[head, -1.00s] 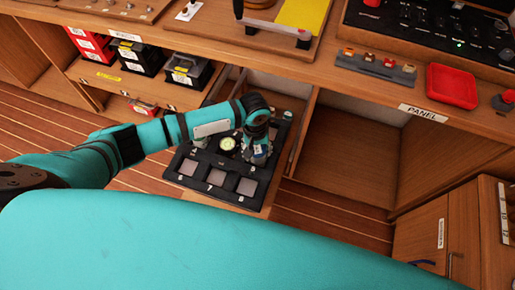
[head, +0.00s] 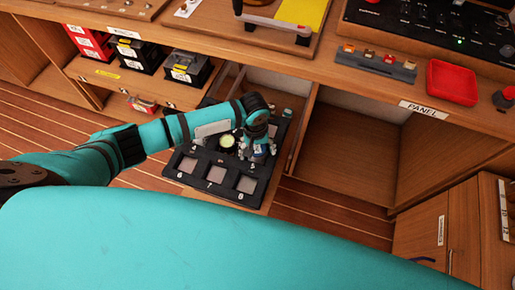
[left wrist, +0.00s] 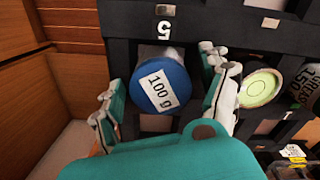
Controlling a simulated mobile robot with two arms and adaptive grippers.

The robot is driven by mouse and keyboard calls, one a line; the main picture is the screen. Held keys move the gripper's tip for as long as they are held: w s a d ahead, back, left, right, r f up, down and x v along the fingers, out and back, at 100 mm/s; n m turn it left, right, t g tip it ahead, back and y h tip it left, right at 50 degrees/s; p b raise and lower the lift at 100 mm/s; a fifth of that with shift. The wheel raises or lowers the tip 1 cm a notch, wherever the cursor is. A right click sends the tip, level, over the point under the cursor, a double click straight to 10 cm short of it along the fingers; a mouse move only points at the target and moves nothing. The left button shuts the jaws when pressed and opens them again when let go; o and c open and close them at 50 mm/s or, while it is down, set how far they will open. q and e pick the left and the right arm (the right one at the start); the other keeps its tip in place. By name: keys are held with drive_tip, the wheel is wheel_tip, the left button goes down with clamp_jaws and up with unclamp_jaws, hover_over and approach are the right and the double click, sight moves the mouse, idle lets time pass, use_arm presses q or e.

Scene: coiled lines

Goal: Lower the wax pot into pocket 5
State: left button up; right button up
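The wax pot (left wrist: 163,88) has a blue lid with a white "100 g" label. In the left wrist view it is at the black rack's (left wrist: 120,47) pocket marked 5, and it looks upright. How deep it sits is hard to tell. My left gripper (left wrist: 168,92) has its fingers on either side of the pot, with a gap showing beside the lid, so it looks open. In the head view my left gripper (head: 258,150) is over the rack (head: 193,186), largely hiding the pot and pocket 5. My right gripper is not in view.
A round pale-green item (left wrist: 262,88) sits in the rack close by the right finger, with a labelled dark container (left wrist: 308,85) beyond. Pockets 6, 7 and 8 look empty. A wooden wall (left wrist: 70,90) runs close to the left finger. An open compartment (head: 350,150) lies right.

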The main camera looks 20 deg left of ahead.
use_arm(q)
drive_tip(key=shift+r, duration=0.1)
wheel_tip(320, 180, up, 12)
drive_tip(key=shift+a, duration=0.3)
drive_tip(key=shift+f, duration=0.2)
idle(0.8)
